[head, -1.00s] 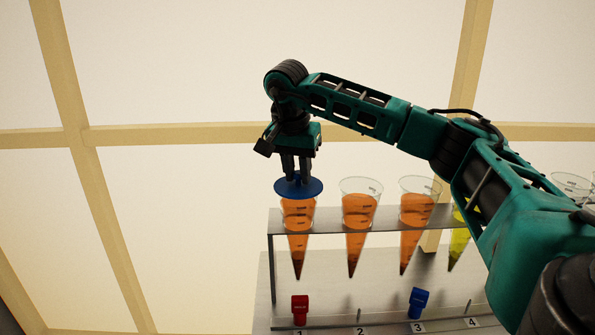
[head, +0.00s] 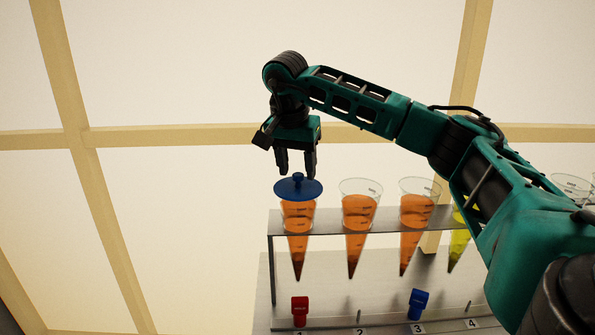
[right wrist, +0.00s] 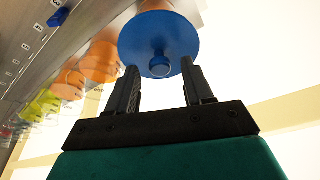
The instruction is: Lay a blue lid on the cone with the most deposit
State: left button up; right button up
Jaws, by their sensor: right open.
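The blue lid (head: 298,189) lies on top of the leftmost cone (head: 298,216), above label 1, with its knob up. In the right wrist view the lid (right wrist: 158,42) shows just beyond the fingertips. My right gripper (head: 296,174) is open above the lid, its fingers apart and clear of the knob. The second cone (head: 357,213) and third cone (head: 416,212) also hold orange juice with darker matter in their tips. A yellow cone (head: 459,243) is partly behind my right arm. My left gripper is not in view.
The cones hang in a grey metal rack (head: 330,219). On its base are a red tap-like piece (head: 300,309) at label 1 and a blue one (head: 418,302) at label 3. More clear cone rims (head: 572,184) show at the right edge.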

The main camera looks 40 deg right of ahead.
jog(key=p+v, duration=0.2)
jog(key=v, duration=0.8)
jog(key=shift+r, duration=0.2)
jog(key=shift+a, duration=0.15)
